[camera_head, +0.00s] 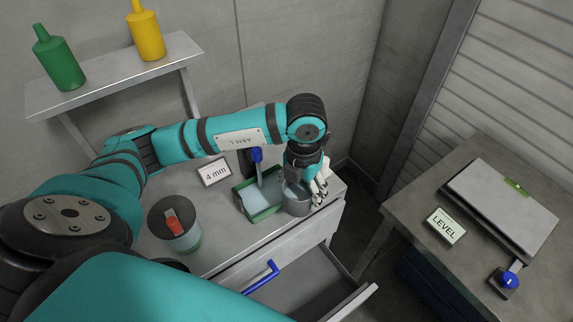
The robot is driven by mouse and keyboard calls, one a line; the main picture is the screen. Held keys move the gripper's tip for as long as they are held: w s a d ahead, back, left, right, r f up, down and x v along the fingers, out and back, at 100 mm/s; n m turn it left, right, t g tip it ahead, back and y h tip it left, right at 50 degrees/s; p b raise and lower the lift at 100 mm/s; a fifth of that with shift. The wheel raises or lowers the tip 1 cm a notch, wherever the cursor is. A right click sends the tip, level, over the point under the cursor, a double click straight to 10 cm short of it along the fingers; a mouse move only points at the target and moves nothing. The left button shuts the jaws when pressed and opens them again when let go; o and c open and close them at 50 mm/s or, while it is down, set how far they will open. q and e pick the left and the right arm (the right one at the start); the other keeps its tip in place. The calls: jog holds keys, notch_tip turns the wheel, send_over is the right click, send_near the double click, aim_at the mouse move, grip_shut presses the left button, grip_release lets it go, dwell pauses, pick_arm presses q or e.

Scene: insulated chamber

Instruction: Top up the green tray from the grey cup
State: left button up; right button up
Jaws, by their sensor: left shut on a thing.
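The green tray (262,215) sits on the grey worktop and holds a pale, whitish-blue fill. The grey cup (297,205) is at the tray's right side, close to its rim. My left gripper (318,192) is shut on the cup, its white fingers at the cup's right side. The cup looks roughly upright, and I cannot tell whether it touches the tray or the worktop. Its inside is mostly hidden by my left wrist. My right gripper is not in view.
A blue-handled tool (257,156) stands at the tray's back. A "4 mm" sign (214,172) and a dark-lidded jar (181,238) stand left. An open drawer (305,278) juts out in front. The right bench holds a "LEVEL" sign (446,225) and a grey plate (500,205).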

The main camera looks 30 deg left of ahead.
aim_at(307, 210)
pick_arm(q)
jog(key=shift+s+d+r, duration=0.15)
jog(key=shift+d+r, duration=0.1)
jog(key=shift+d, duration=0.2)
jog(key=shift+d+f+n, duration=0.15)
jog(key=shift+f+n, duration=0.45)
jog(key=shift+n, duration=0.3)
jog(key=s+d+f+n, duration=0.2)
jog(key=d+f+n, duration=0.2)
jog(key=n, duration=0.6)
jog(key=shift+s+d+f, duration=0.2)
jog(key=shift+d+f, duration=0.05)
jog(key=shift+f, duration=0.7)
jog(key=shift+a, duration=0.2)
